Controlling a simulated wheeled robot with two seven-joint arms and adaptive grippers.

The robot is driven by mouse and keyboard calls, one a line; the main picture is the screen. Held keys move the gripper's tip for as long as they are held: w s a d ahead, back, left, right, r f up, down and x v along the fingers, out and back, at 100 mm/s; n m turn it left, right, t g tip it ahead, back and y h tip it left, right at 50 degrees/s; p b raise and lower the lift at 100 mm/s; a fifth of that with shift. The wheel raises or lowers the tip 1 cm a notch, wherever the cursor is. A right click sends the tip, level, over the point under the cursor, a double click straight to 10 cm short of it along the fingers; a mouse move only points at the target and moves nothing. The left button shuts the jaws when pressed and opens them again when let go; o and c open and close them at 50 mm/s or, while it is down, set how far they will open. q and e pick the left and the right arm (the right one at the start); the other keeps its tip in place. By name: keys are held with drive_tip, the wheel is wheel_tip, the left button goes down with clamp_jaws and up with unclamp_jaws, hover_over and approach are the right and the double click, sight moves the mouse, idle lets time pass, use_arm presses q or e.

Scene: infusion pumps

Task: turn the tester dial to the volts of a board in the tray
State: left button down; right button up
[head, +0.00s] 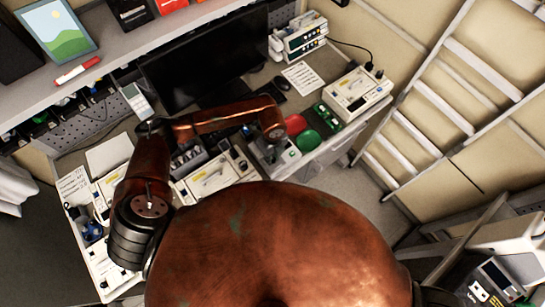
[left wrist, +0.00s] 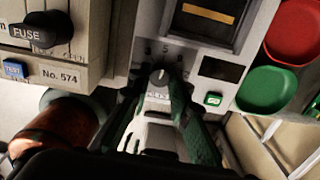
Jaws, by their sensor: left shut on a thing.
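The grey tester (left wrist: 217,45) fills the upper middle of the left wrist view, with a dark slot, a small dark display and a green button. Its small dark dial (left wrist: 160,77) has a white pointer mark and printed numbers, among them 3, 5 and 8, around its top. My left gripper (left wrist: 158,92) is shut on the dial, its fingers on either side. In the head view the left gripper (head: 271,148) is over the tester (head: 283,157), partly covering it. My right gripper is not in view.
A red bowl (left wrist: 293,30) and a green bowl (left wrist: 264,90) stand close right of the tester. An infusion pump with a FUSE knob (left wrist: 38,33) is close on its left. Another pump (head: 357,92) stands at the bench's right end. A monitor (head: 205,60) is behind.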

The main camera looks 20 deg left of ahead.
use_arm(q)
drive_tip(key=shift+w+m+b, duration=0.1)
drive_tip(key=shift+m+b, duration=0.85)
drive_tip(key=shift+m, duration=0.75)
drive_tip(key=shift+m+b, duration=1.45)
drive_tip(key=shift+m, duration=0.65)
drive_tip(key=shift+w+m+b, duration=0.1)
drive_tip(key=shift+m+b, duration=1.1)
drive_tip(key=shift+m, duration=0.5)
drive_tip(key=shift+m+b, duration=1.45)
drive_tip(key=shift+m, duration=0.45)
drive_tip(key=c, duration=2.1)
unclamp_jaws()
drive_tip(key=shift+r, duration=0.15)
drive_tip(key=shift+o, duration=0.8)
drive_tip(key=shift+r+p, duration=1.7)
drive_tip(key=shift+r, duration=1.7)
